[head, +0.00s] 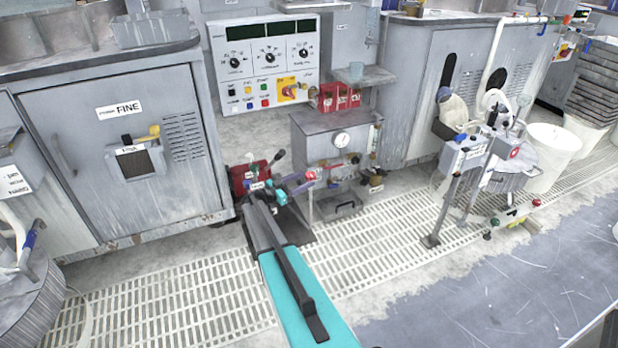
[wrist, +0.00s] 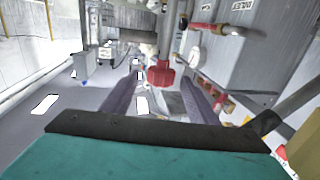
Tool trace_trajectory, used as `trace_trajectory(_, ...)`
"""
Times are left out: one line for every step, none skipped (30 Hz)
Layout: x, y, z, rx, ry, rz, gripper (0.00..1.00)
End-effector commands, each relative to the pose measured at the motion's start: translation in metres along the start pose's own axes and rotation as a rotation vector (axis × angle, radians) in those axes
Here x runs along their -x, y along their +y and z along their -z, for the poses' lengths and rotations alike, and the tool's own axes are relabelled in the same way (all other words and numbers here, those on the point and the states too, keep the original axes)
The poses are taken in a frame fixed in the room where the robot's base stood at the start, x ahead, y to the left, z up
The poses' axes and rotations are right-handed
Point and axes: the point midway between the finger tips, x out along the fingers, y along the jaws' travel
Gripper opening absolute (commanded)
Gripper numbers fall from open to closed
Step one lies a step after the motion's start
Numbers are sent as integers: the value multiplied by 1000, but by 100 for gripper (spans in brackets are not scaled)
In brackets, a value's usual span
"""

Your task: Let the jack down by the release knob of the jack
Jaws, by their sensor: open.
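The jack (head: 243,178) appears as a low red body on the floor grating, left of the gauge cabinet, partly hidden behind my arm. My gripper (head: 288,190) is low beside it in the head view, its fingers hard to make out. In the wrist view my gripper (wrist: 160,88) is open, with two dark fingers reaching forward and apart. A red knob-like part (wrist: 162,74) on a grey upright shows between and beyond the fingers; it may be the release knob. I cannot tell whether anything touches it. In the head view the knob cannot be picked out surely.
A grey cabinet with a gauge (head: 341,140) and red fittings stands right of my gripper. The cabinet marked FINE (head: 95,190) is at left, below and beside a control panel (head: 266,60). A machine on a post (head: 462,165) stands farther right. Grating (head: 180,300) in front is mostly clear.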

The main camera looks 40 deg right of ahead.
Motion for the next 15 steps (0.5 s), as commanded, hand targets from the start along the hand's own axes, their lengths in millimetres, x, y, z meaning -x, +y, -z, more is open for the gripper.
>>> trace_trajectory(10, 0, 2, 1, 0, 3, 54)
trace_trajectory(15, 0, 2, 1, 0, 3, 54)
trace_trajectory(22, 0, 2, 1, 0, 2, 54)
trace_trajectory(26, 0, 2, 1, 0, 2, 54)
trace_trajectory(32, 0, 2, 1, 0, 2, 54)
trace_trajectory(38, 0, 2, 0, 0, 3, 54)
trace_trajectory(43, 0, 2, 0, 0, 2, 54)
trace_trajectory(48, 0, 2, 0, 0, 1, 54)
trace_trajectory(54, 0, 2, 0, 0, 1, 54)
trace_trajectory(59, 0, 2, -1, 0, 1, 54)
trace_trajectory(63, 0, 2, -1, 0, 2, 54)
trace_trajectory(68, 0, 1, -1, 0, 1, 54)
trace_trajectory(72, 0, 1, -1, 0, 1, 54)
trace_trajectory(75, 1, 1, -1, 0, 0, 54)
trace_trajectory(80, 0, 1, -1, 1, 0, 54)
